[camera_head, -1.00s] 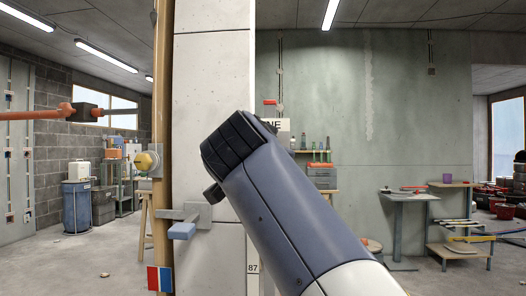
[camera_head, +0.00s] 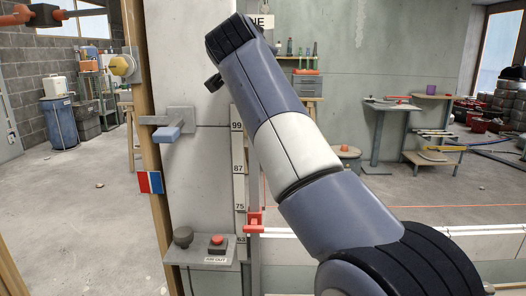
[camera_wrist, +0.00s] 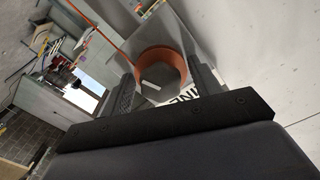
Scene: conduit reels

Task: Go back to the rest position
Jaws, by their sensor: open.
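My arm rises from the lower right in the head view, and its dark end (camera_head: 232,38) is in front of the concrete pillar. In the wrist view my gripper (camera_wrist: 163,78) shows two black fingers spread apart. An orange-brown round, hollow-looking thing (camera_wrist: 162,62) shows between and beyond the fingers. I cannot tell how far off it is, or whether it touches them. A white label with black letters (camera_wrist: 188,101) is partly hidden behind the right finger.
The pillar (camera_head: 195,215) bears a blue-ended lever (camera_head: 168,134), a yellow knob (camera_head: 122,66) and a box with a red button (camera_head: 217,240). A number scale (camera_head: 238,170) runs beside it. A grey table (camera_head: 385,106) and wooden shelf (camera_head: 432,154) stand right. Floor at left (camera_head: 75,205) is mostly clear.

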